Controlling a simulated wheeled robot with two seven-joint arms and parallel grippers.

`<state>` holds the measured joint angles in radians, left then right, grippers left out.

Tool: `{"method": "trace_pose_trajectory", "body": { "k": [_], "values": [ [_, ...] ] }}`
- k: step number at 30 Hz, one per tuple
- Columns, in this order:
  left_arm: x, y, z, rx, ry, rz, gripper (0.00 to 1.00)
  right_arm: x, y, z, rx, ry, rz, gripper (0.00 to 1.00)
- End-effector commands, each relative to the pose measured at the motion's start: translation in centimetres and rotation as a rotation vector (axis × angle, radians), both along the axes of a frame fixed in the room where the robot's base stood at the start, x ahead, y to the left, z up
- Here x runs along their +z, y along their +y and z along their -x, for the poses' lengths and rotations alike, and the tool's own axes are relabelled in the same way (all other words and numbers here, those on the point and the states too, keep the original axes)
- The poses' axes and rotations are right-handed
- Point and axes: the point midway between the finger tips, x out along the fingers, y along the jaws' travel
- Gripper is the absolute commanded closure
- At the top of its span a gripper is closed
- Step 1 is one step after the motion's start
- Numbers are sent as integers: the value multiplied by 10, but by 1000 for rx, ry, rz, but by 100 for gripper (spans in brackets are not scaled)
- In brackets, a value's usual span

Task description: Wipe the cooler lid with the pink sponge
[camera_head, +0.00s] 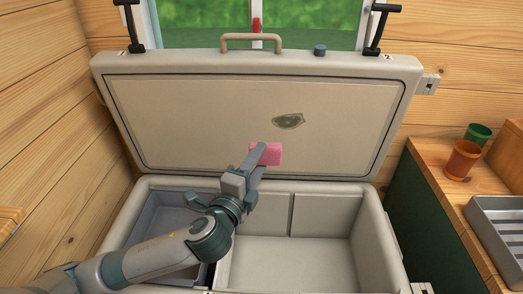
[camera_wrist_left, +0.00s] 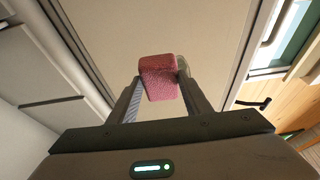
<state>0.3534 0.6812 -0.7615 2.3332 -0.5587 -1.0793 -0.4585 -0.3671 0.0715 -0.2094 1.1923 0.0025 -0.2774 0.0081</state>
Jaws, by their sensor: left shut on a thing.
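The cooler lid (camera_head: 200,115) stands open and tilted back, its pale inner panel facing me. A dark greenish stain (camera_head: 288,121) marks the panel right of its middle. My left gripper (camera_head: 260,157) is shut on the pink sponge (camera_head: 270,154), just in front of the lower middle of the panel, below and left of the stain. The sponge also shows between the two fingers in the left wrist view (camera_wrist_left: 158,76). I cannot tell whether the sponge touches the panel. A small greenish patch shows just behind its right side there. My right gripper is not in view.
The open cooler body (camera_head: 300,262) lies below, with a divider and a grey bin at its left. A wooden counter (camera_head: 450,190) at right holds an orange cup (camera_head: 462,160), a green cup (camera_head: 478,135) and a grey rack (camera_head: 500,225). Wooden walls and a window stand behind.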

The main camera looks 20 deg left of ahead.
Motion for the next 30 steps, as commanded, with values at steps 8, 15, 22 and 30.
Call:
{"method": "trace_pose_trajectory", "body": {
  "k": [8,15,22,30],
  "values": [
    [31,-12,11,-52,-131,-38,74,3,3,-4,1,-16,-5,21],
    [31,-12,11,-52,-134,-39,74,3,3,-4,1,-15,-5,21],
    [31,-11,8,-52,-133,-39,74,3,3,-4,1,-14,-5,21],
    [33,-7,-6,-51,-133,-40,74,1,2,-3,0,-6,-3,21]
  ]
}}
